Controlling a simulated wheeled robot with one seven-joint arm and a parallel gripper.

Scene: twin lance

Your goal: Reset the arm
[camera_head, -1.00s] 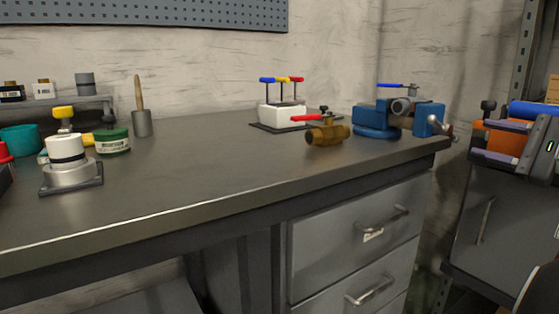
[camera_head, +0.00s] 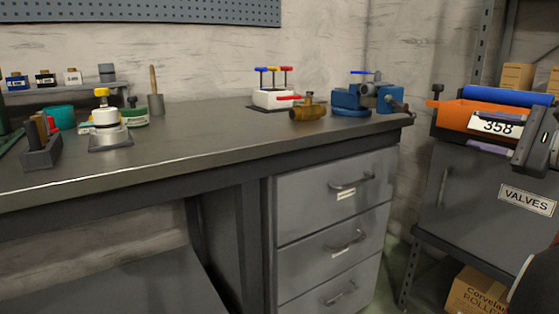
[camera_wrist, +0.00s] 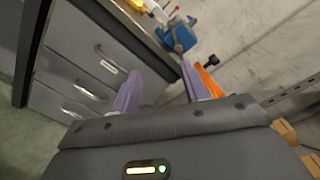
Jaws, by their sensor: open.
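My gripper (camera_head: 484,126) is at the right of the head view, in front of an orange bin (camera_head: 452,117) labelled 358. Its two pale purple fingers point left and stand apart. In the wrist view my gripper (camera_wrist: 158,85) is open, with nothing between its fingers. Past the fingers, that view shows the bench drawers (camera_wrist: 90,75), a blue vise (camera_wrist: 178,38) and the wall. My gripper appears clear of the bench in the head view.
The metal bench (camera_head: 200,143) carries a brass valve (camera_head: 308,113), the blue vise (camera_head: 350,100) and a white pump-like piece (camera_head: 107,118). A grey cabinet marked VALVES (camera_head: 460,190) stands at the right.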

